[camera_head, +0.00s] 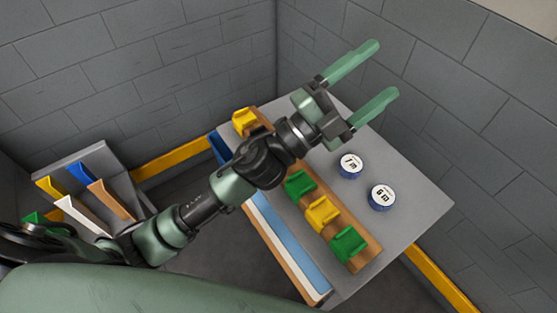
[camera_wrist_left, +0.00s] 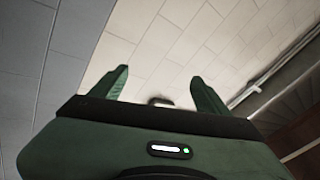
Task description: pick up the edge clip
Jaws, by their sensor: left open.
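Several clip-like blocks stand in a row on a wooden strip (camera_head: 370,256) on the grey table: a yellow one (camera_head: 243,121) at the far end, a green one (camera_head: 299,184), a yellow one (camera_head: 322,214) and a green one (camera_head: 348,244) at the near end. I cannot tell which is the edge clip. My left gripper (camera_head: 384,69) is open and empty, raised above the table's far side, its fingers pointing up and right, away from the blocks. The left wrist view shows its open fingers (camera_wrist_left: 160,75) against wall and ceiling. My arm hides part of the strip. My right gripper is not in view.
Two blue round tins with white labelled tops, one (camera_head: 350,165) and another (camera_head: 381,197), stand on the table (camera_head: 420,205). A grey rack (camera_head: 88,160) with coloured slanted pieces stands at left. Grey block walls close in behind and at right.

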